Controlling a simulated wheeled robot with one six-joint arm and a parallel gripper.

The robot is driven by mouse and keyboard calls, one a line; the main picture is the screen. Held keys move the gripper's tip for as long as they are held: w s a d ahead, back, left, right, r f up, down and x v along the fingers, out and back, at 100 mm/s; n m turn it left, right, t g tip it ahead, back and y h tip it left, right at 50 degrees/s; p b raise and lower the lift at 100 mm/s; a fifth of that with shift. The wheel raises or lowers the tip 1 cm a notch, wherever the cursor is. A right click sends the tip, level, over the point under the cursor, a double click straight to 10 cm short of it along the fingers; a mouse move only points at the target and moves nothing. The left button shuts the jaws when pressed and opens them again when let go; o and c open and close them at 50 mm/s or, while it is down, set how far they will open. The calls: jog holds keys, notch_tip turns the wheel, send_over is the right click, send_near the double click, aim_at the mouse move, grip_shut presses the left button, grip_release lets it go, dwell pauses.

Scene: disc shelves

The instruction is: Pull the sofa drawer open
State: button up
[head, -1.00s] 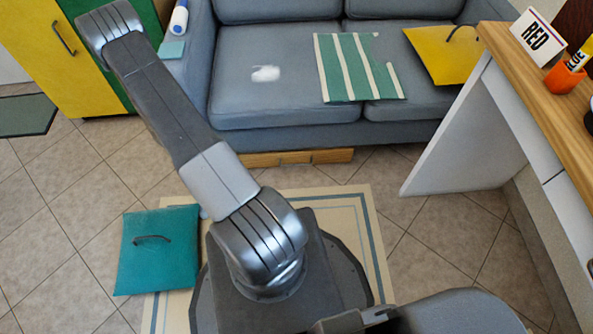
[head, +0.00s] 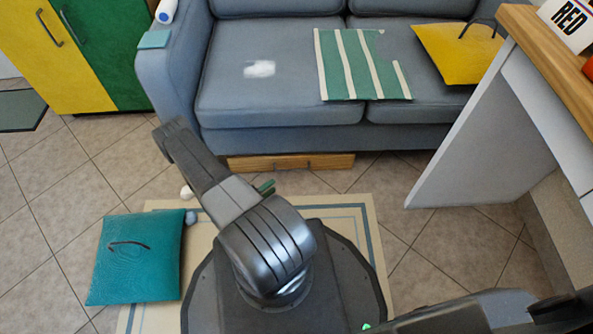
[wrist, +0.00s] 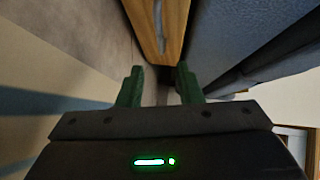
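The sofa drawer (head: 290,161) is a low wooden front under the sofa (head: 280,140), with a small handle or notch near its middle. It looks shut or nearly so; I cannot tell exactly. In the wrist view the drawer's wooden front (wrist: 140,20) runs along the top, just ahead of my fingers, with a pale strip along it. My gripper (wrist: 159,84) has two green fingers spread apart with nothing between them. In the head view my arm mostly hides it; a green finger (head: 265,187) shows beside the arm, in front of the drawer. Contact cannot be told.
A teal cushion (head: 140,258) lies on the floor at left, partly on a beige rug (head: 345,212). A white desk panel (head: 480,140) stands at right. A yellow-green cabinet (head: 75,55) is at back left. Tiled floor is open between rug and desk.

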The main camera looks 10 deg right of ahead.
aim_at(293, 170)
jog(key=b+x, duration=0.3)
jog(key=x, duration=1)
jog(key=shift+w+d+b, duration=0.2)
jog(key=shift+d+b, duration=0.05)
jog(key=shift+b, duration=0.15)
grip_shut()
